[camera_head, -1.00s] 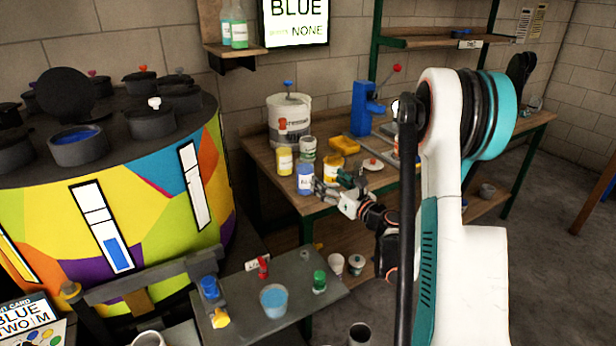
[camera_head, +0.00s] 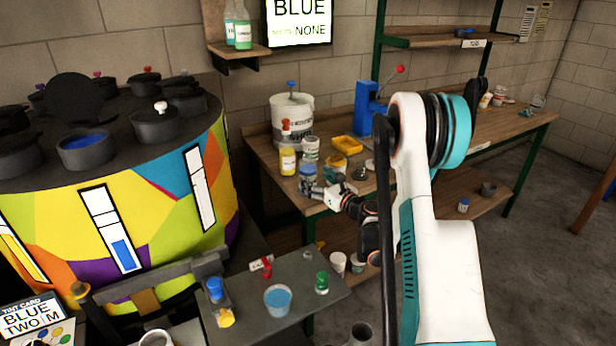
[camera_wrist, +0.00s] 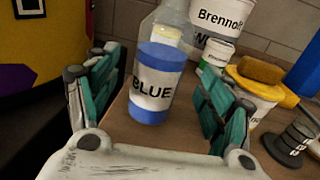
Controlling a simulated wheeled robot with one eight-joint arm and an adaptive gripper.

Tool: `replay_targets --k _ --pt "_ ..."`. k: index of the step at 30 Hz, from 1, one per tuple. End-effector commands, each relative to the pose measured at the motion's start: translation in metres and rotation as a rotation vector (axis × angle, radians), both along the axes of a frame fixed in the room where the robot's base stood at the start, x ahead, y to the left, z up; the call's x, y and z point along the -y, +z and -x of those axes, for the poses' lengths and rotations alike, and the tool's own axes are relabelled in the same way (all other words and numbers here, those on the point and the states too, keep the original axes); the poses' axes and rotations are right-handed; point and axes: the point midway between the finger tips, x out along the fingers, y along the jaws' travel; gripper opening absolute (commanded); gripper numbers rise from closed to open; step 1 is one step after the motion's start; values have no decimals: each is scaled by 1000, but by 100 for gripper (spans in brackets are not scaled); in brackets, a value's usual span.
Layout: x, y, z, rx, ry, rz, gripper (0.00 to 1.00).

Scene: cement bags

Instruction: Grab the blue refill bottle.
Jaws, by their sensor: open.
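The blue refill bottle (camera_wrist: 152,84) has a white label reading BLUE and stands upright on the wooden bench (camera_wrist: 185,146). In the wrist view it is between the two teal fingers of my gripper (camera_wrist: 150,100), with a gap on each side. My gripper is open and holds nothing. The lower part of the bottle is hidden there by the fingers.
A yellow-labelled bottle (camera_head: 287,161) and a white tub (camera_head: 310,148) stand close behind the blue bottle. A large white bucket (camera_head: 291,120) is farther back. A yellow tray (camera_head: 346,144) and a blue press (camera_head: 365,108) are to the right.

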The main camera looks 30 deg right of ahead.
Motion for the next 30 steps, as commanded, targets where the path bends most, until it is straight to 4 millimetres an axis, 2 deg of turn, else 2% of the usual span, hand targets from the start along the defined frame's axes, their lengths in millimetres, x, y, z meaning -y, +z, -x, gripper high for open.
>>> replay_targets --k 6,9,17,20,25,30 --pt "-6 -1 -32 0 2 0 74" --pt "-7 0 -40 0 1 0 74" --pt "-7 1 -43 0 0 0 74" --pt "-7 1 -43 0 0 0 56" --pt "-7 1 -43 0 0 0 17" --pt "-7 1 -42 0 1 -1 16"
